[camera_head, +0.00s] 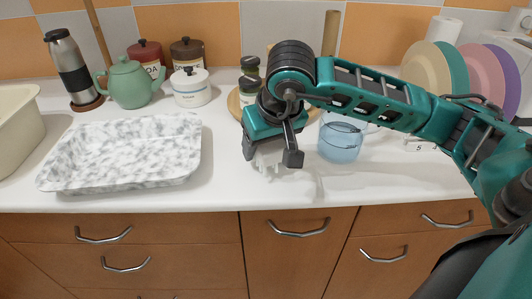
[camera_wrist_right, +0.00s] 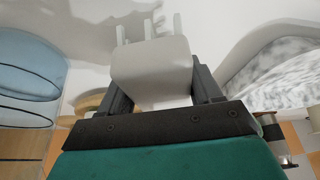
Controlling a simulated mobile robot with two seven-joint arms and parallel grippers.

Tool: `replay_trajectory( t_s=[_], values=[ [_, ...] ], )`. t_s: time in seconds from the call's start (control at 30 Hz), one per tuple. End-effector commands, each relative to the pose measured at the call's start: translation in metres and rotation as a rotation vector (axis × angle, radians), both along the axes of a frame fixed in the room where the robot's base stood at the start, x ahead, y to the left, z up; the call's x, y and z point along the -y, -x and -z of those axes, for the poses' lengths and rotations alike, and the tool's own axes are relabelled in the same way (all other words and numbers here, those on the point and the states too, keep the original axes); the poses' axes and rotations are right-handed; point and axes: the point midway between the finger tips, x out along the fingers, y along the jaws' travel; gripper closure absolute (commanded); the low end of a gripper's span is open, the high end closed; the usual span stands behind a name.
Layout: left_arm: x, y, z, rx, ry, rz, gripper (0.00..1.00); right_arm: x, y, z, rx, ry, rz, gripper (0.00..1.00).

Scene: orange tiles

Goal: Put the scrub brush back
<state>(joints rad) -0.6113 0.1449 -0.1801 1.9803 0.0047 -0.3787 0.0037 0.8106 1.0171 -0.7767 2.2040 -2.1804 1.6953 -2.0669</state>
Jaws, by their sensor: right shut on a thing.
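My right gripper (camera_head: 271,153) is shut on a pale grey-white object with bristle-like prongs, which looks like the scrub brush (camera_head: 268,162). It is held just above or at the white counter, between the marbled tray and the blue measuring jug; whether it touches the counter is unclear. In the right wrist view the brush (camera_wrist_right: 152,68) sits between the two dark fingers, its prongs pointing away from the gripper. My left gripper is not in view.
A marbled white tray (camera_head: 125,183) lies left of my right gripper. A translucent blue jug (camera_head: 342,142) stands close on the right. Behind are dark-lidded jars, a green teapot (camera_head: 130,84), a white pot (camera_head: 190,90) and a steel flask (camera_head: 70,62). Several plates (camera_head: 426,68) stand upright at right.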

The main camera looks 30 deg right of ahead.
Motion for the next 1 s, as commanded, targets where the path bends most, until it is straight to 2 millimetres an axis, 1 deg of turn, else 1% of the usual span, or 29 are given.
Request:
replay_trajectory(
  t_s=[0.03,0.13,0.37,0.53,0.57,0.8,1.0],
  values=[
    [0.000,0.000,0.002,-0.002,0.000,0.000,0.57,0.000,0.001,0.010,-0.005,0.000,0.000,0.65],
    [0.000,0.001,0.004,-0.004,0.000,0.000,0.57,0.000,0.001,0.022,-0.003,0.000,0.000,0.65],
    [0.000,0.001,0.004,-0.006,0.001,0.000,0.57,0.000,0.000,0.022,0.001,0.000,0.000,0.65],
    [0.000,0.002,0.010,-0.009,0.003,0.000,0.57,0.000,0.000,0.028,0.000,0.000,0.000,0.65],
    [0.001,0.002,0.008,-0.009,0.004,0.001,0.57,0.000,0.000,0.027,0.000,0.000,0.000,0.34],
    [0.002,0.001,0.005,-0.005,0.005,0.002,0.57,0.001,0.000,0.027,-0.003,0.002,0.001,0.11],
    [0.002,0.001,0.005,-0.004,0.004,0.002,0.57,0.001,0.000,0.027,-0.003,0.003,0.002,0.11]
  ],
)
